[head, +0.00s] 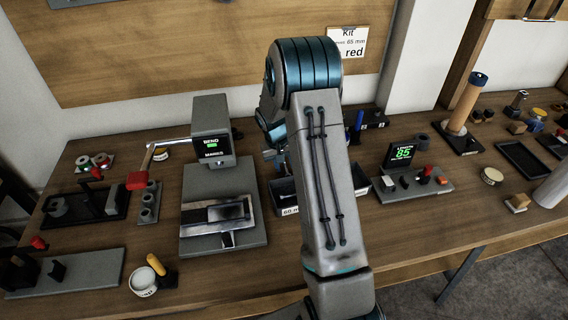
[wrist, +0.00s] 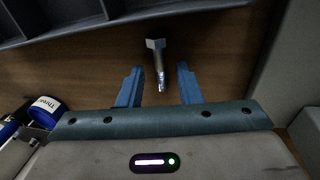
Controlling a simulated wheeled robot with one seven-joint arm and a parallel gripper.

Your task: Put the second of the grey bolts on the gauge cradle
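A grey bolt (wrist: 157,58) with a faceted head shows in the wrist view, over brown wood. My gripper (wrist: 159,70) is open, with a blue finger on each side of the bolt and a visible gap on both sides. I cannot tell how far the bolt is below the fingertips. In the head view my arm hides the bolt and most of my gripper. The length gauge (head: 402,153) reads 85 in green, and its grey cradle base (head: 400,191) carries small dark posts and a red-topped part (head: 427,171).
A dark compartment tray (wrist: 90,30) lies just beyond the bolt in the wrist view. A blue-rimmed roll (wrist: 46,110) is at lower left. In the head view, the bend marker (head: 211,130) stands left of my arm, and a wooden cylinder (head: 465,105) stands right of the gauge.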

